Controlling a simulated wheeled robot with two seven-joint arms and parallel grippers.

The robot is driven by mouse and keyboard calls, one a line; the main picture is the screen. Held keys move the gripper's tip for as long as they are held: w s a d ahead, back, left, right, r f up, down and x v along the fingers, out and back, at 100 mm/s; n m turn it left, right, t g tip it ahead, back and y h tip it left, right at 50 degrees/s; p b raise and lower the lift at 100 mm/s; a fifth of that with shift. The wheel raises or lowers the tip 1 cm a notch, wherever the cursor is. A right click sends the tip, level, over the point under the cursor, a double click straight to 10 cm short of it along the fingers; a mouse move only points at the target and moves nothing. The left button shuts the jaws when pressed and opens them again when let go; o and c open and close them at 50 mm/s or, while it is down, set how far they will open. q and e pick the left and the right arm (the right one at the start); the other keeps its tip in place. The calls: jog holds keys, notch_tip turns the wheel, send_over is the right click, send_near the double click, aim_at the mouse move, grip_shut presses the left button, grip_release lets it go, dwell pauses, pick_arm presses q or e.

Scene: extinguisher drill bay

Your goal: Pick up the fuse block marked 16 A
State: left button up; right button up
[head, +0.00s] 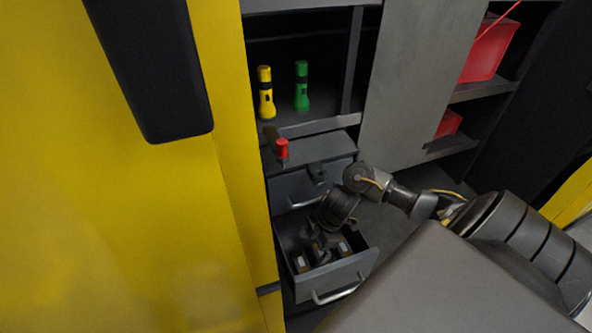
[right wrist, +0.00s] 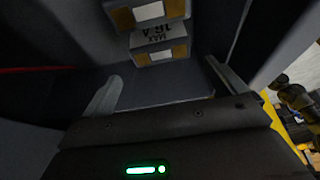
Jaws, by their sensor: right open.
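The fuse block marked 16 A MAX (right wrist: 160,50) shows near the top of the right wrist view, its lettering upside down, with a tan and white face. A second, similar block (right wrist: 148,13) is just above it in that view, cut by the edge. In the head view several small blocks (head: 301,262) lie in an open grey drawer (head: 360,266); their markings are too small to read there. My right gripper (head: 318,243) points down into the drawer. Its fingers (right wrist: 163,72) are apart and empty, with the 16 A block ahead of the gap. My left gripper is not seen.
A closed drawer (head: 290,188) sits above the open one, with a red-topped item (head: 282,149) on the ledge. A yellow flashlight (head: 265,95) and a green flashlight (head: 301,88) stand on the shelf above. Red boxes (head: 488,50) are on shelves at right. Drawer walls closely surround the gripper.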

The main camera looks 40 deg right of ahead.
aim_at(302, 261)
jog(key=shift+p+x, duration=0.45)
jog(key=shift+x, duration=5)
jog(key=shift+c, duration=0.2)
jog(key=c, duration=0.7)
